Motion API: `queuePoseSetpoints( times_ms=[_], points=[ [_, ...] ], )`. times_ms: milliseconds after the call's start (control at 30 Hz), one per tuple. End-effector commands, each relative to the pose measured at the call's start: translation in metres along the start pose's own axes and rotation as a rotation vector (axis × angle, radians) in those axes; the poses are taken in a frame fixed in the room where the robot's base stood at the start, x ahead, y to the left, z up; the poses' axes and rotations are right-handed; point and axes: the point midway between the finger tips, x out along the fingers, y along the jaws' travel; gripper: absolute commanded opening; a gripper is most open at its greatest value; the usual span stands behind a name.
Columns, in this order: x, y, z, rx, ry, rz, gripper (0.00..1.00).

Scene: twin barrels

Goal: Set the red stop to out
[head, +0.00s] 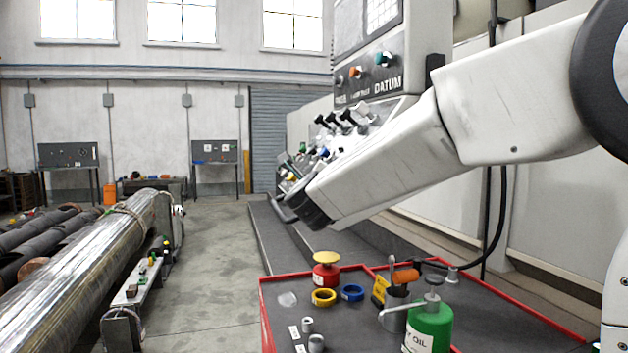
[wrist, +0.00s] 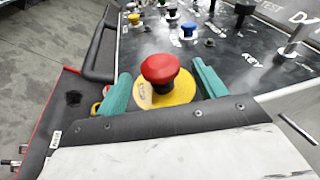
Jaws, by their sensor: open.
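The red stop (wrist: 160,69) is a red mushroom-shaped knob on a round yellow base (wrist: 178,92) on the dark sloping console panel. In the wrist view it sits between the two teal fingers of my gripper (wrist: 161,76). The fingers are spread, one on each side of the knob, and a gap shows on both sides. I cannot tell how deep the fingertips are beside it. In the head view my arm reaches down to the console and hides the stop and the fingers.
The console panel (wrist: 245,55) carries several other knobs and switches, with a black rail (wrist: 100,45) along its left edge. In the head view a red-edged cart (head: 480,290) stands in front with a green oil can (head: 430,325).

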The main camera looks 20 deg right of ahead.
Motion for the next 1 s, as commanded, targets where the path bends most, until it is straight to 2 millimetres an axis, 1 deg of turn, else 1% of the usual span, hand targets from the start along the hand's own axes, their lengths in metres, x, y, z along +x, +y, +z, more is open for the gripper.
queuePoseSetpoints(
  times_ms=[33, 100, 300, 500, 700, 733, 767, 800, 867, 900, 933, 967, 1000],
  points=[
    [0.009, 0.001, -0.002, -0.001, 0.003, 0.0, 0.7],
    [0.021, 0.001, -0.001, -0.002, 0.002, 0.002, 0.7],
    [0.049, 0.001, -0.001, -0.003, 0.001, 0.003, 0.7],
    [0.06, 0.0, -0.001, -0.004, -0.001, 0.002, 0.7],
    [0.06, 0.0, -0.001, -0.004, -0.001, 0.002, 0.7],
    [0.06, 0.0, -0.001, -0.004, -0.001, 0.003, 0.67],
    [0.06, 0.0, -0.001, -0.004, -0.001, 0.003, 0.59],
    [0.06, 0.0, -0.001, -0.004, -0.001, 0.003, 0.47],
    [0.06, 0.0, -0.001, -0.004, -0.001, 0.003, 0.31],
    [0.06, 0.0, -0.001, -0.004, -0.001, 0.003, 0.2],
    [0.06, 0.0, -0.001, -0.004, -0.001, 0.003, 0.11],
    [0.06, 0.0, -0.001, -0.004, -0.001, 0.003, 0.07],
    [0.059, 0.0, 0.0, -0.004, -0.001, 0.003, 0.07]
  ],
)
